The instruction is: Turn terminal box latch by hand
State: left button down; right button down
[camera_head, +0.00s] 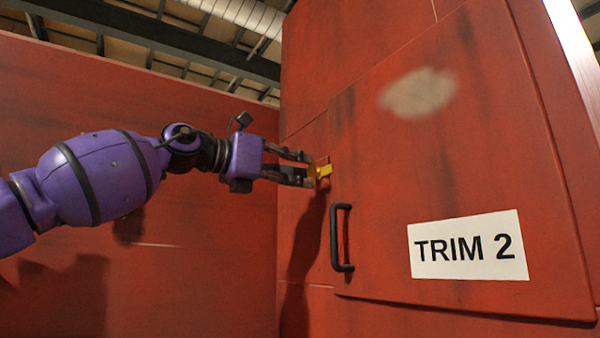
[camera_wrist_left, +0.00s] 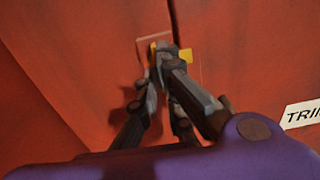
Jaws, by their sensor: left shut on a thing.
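The yellow latch (camera_head: 325,171) sits at the left edge of the red terminal box door (camera_head: 455,130), above the black handle. My left gripper (camera_head: 312,173) reaches in from the left and is shut on the latch. In the left wrist view the yellow latch (camera_wrist_left: 186,54) shows on both sides of the fingertips (camera_wrist_left: 165,58), which hide its middle. The latch sits over the seam beside the door. My right gripper is in neither view.
A black bar handle (camera_head: 340,238) stands out from the door just below the latch. A white "TRIM 2" label (camera_head: 468,246) is on the door. A red wall (camera_head: 190,270) stands at the left, behind my arm.

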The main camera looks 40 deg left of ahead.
pick_arm(q)
jog(key=c, duration=2.2)
grip_release()
jog(key=shift+s, duration=0.1)
jog(key=shift+o, duration=1.3)
jog(key=shift+s+a+r, duration=0.1)
jog(key=shift+s+a, duration=0.05)
jog(key=shift+s, duration=0.1)
jog(key=shift+w, duration=0.15)
jog(key=v, duration=1.2)
